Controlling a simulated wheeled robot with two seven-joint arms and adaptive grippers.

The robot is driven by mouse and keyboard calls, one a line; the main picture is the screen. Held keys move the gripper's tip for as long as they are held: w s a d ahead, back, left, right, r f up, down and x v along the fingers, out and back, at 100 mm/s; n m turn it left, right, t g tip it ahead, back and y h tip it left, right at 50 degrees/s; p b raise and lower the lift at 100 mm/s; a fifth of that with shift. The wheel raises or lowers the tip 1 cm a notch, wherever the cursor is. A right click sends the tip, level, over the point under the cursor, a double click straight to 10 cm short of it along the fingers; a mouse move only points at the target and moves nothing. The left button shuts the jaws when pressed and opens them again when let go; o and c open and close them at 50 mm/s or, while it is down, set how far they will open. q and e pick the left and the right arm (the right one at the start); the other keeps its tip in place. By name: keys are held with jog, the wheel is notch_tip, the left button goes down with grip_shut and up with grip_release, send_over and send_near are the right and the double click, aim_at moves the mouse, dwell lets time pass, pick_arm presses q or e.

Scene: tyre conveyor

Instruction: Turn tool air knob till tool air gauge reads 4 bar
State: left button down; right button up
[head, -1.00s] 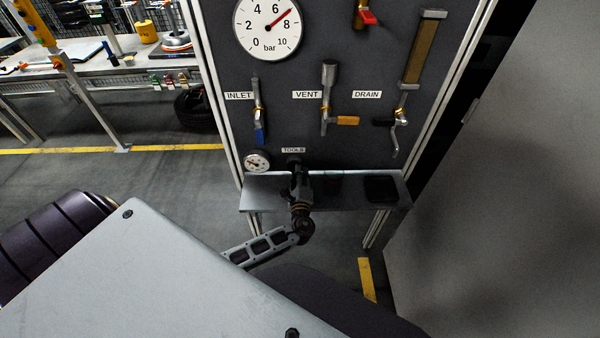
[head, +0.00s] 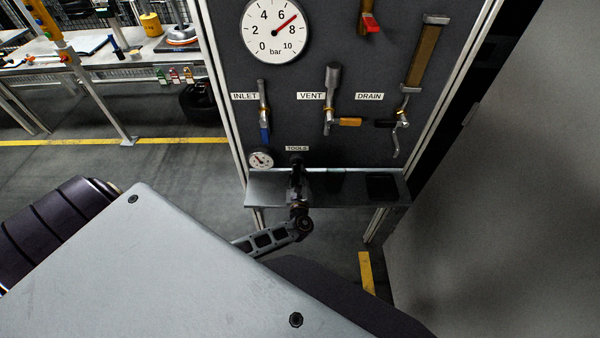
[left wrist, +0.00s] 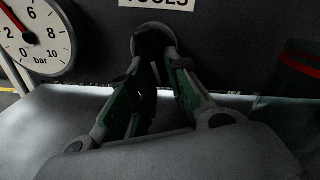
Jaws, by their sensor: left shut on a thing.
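The tool air knob (left wrist: 151,38) is a dark round knob under the TOOLS label on the grey panel. My left gripper (left wrist: 153,62) is shut on it, with fingers reaching to either side. In the head view my left gripper (head: 297,170) covers most of the knob. The small white tool air gauge (head: 261,160) is left of the knob. In the left wrist view this gauge (left wrist: 36,40) is cut off at the left; its red needle points up-left, between the 2 and 6. The 4 is not readable there. My right gripper is not in view.
A metal shelf (head: 350,188) juts out below the knob. Above are a large gauge (head: 276,30) reading between 6 and 8, the inlet valve (head: 264,120), vent valve (head: 332,95) and drain valve (head: 398,120). A grey wall stands at the right.

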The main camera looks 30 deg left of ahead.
pick_arm(q)
jog(key=shift+d+f, duration=0.1)
jog(key=shift+f, duration=0.05)
jog(key=c, duration=1.4)
grip_release()
jog(key=shift+o, duration=0.2)
jog(key=shift+v, duration=3.7)
